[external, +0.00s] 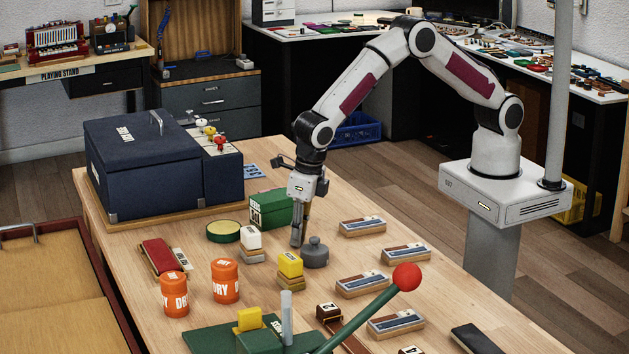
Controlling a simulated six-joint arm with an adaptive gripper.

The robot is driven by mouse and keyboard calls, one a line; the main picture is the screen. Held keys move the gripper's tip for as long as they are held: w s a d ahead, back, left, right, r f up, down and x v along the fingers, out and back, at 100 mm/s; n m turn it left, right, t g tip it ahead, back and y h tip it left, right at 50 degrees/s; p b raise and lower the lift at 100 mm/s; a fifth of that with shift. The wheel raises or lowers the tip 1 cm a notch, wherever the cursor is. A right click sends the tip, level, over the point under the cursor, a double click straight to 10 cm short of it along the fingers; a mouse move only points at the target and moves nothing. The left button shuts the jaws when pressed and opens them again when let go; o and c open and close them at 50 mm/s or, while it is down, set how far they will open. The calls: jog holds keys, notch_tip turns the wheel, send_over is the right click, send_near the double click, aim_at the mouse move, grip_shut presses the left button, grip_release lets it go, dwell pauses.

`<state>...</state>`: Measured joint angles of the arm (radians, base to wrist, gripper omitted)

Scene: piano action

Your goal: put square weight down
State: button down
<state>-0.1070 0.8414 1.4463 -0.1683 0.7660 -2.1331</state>
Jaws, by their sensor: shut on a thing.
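My gripper (298,243) points straight down over the middle of the table, with its fingers shut. Its tips are low, just behind a yellow-topped square block (290,264) on a stepped brass-coloured base. What sits between the fingers is small and mostly hidden, so I cannot make out its outline. A round grey weight (315,253) with a knob stands right beside the fingertips, to their right. A white-topped block (251,238) on a similar stepped base stands to the left. I cannot tell whether the held piece touches the table.
A green box (270,210) and a round green-rimmed tin (223,231) stand behind left. Orange drums (225,281) are at front left. Several wooden blocks with blue-grey tops (362,227) lie to the right. A green lever with a red ball (407,277) rises in front.

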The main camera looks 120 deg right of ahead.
jog(key=c, duration=2)
grip_release()
jog(key=shift+s+a+r, duration=0.15)
jog(key=shift+r, duration=1.1)
jog(key=shift+s+a+r, duration=0.1)
jog(key=shift+s+r, duration=0.05)
jog(key=shift+r, duration=1.15)
jog(key=shift+s+a+r, duration=0.15)
jog(key=shift+r, duration=1.1)
jog(key=shift+r, duration=0.15)
